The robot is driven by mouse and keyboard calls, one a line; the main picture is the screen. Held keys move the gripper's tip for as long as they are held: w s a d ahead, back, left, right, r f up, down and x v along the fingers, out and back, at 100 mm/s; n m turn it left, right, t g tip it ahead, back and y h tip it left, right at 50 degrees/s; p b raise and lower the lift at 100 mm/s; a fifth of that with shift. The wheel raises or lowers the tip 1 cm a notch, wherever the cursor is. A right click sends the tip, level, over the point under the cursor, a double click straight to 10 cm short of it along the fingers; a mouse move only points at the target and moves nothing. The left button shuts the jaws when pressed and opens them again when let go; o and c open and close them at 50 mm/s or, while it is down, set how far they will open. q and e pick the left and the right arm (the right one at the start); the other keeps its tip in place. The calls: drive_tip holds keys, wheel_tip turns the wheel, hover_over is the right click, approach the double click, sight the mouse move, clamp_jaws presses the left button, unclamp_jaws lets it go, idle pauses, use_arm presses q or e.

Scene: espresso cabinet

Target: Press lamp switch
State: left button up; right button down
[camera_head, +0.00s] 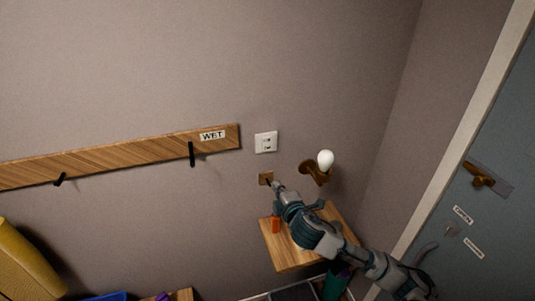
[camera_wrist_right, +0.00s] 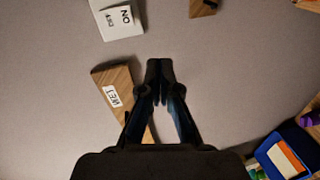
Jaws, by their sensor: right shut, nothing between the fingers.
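A white switch plate (camera_head: 266,142) with small dark markings is on the wall in the head view. In the right wrist view the plate (camera_wrist_right: 118,18) shows at the top, with printed labels. A wall lamp with a white bulb (camera_head: 325,159) on a brown bracket is to its right. My right gripper (camera_head: 272,184) is shut and empty, below the switch plate. In the wrist view the closed fingers (camera_wrist_right: 160,66) are apart from the switch plate in the picture. My left gripper is not in view.
A wooden hook board (camera_head: 120,157) with a WET label is left of the switch. A wooden shelf (camera_head: 283,254) with an orange item (camera_head: 276,225) sits under my right arm. A grey-blue door (camera_head: 490,130) is at the right. A blue bin (camera_wrist_right: 290,150) shows at the wrist view's lower right.

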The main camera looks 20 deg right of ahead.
wheel_tip(320, 180, up, 4)
drive_tip(key=w+d, duration=0.1)
drive_tip(key=d, duration=0.2)
drive_tip(key=p, duration=0.3)
approach(267, 150)
drive_tip(key=shift+n+t, duration=0.4)
drive_tip(key=w, duration=0.3)
drive_tip(key=w+f, duration=0.1)
drive_tip(key=w, duration=0.1)
drive_tip(key=shift+w, duration=0.35)
drive_tip(key=shift+w+a+f, duration=0.15)
drive_tip(key=shift+w, duration=0.45)
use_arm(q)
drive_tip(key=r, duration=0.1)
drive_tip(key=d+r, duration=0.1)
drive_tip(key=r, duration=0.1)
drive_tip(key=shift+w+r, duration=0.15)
use_arm(e)
drive_tip(key=shift+w+a, duration=0.15)
drive_tip(key=shift+a, duration=0.05)
